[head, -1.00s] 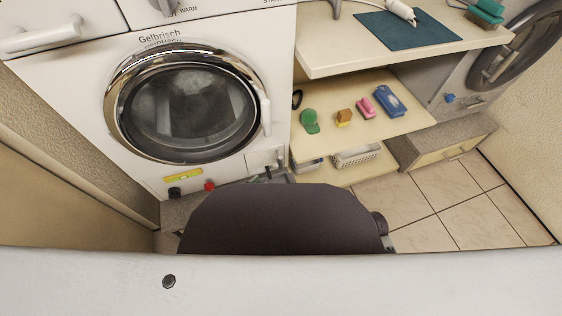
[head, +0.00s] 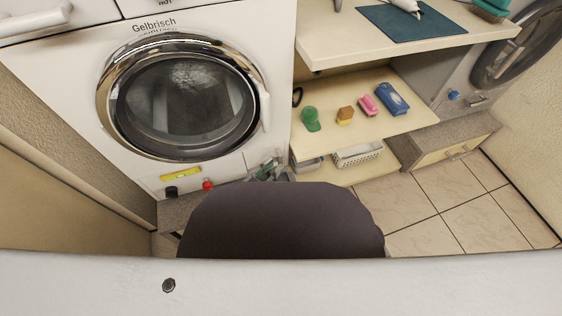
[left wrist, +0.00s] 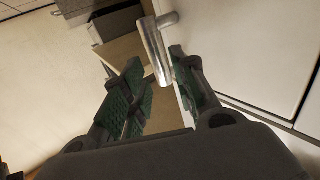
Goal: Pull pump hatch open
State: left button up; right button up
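The pump hatch (head: 255,157) is a small white panel at the lower right of the washing machine front, below the round door. My left gripper (head: 268,170) is in front of the hatch and partly covers it. In the left wrist view, the left gripper (left wrist: 160,88) is open, with its green-padded fingers apart. A metal bar handle (left wrist: 153,48) stands out from a white panel and reaches between the fingertips, closer to the right finger. I cannot tell whether a finger touches it. My right gripper is not in view.
The washing machine's round door (head: 180,100) is shut. A yellow label (head: 180,174), a black knob (head: 171,191) and a red knob (head: 208,185) sit below it. A shelf (head: 385,140) with small items and a white basket (head: 358,154) stands close on the right. Tiled floor (head: 440,215) is clear.

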aim_at(281, 160)
pick_arm(q)
jog(key=shift+b+x, duration=0.9)
jog(key=shift+x, duration=1.8)
grip_shut()
